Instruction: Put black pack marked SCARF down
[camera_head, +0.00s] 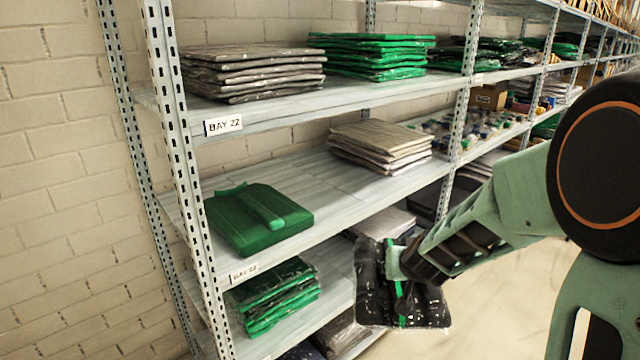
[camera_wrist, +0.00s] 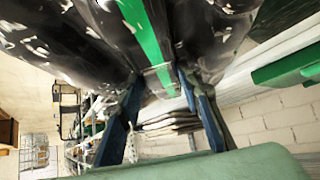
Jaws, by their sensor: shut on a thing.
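The black pack (camera_head: 428,307) is in clear wrap with a green stripe down its middle. It hangs in front of the shelves in the head view; any SCARF marking cannot be read. My gripper (camera_head: 396,268) is shut on its upper part and holds it clear of the shelf boards. In the wrist view the black pack (camera_wrist: 80,38) fills the top, with its green band between the two blue fingers of my gripper (camera_wrist: 165,85). The middle shelf (camera_head: 315,205) has bare board between a green folded garment and a stack of grey packs.
The green garment (camera_head: 240,225) lies at the left of the middle shelf, and the grey-beige stack (camera_head: 380,145) lies farther right. Green packs (camera_head: 275,300) lie on the lower shelf. A steel upright (camera_head: 180,150) stands at the left end. Open floor (camera_head: 500,310) is at the right.

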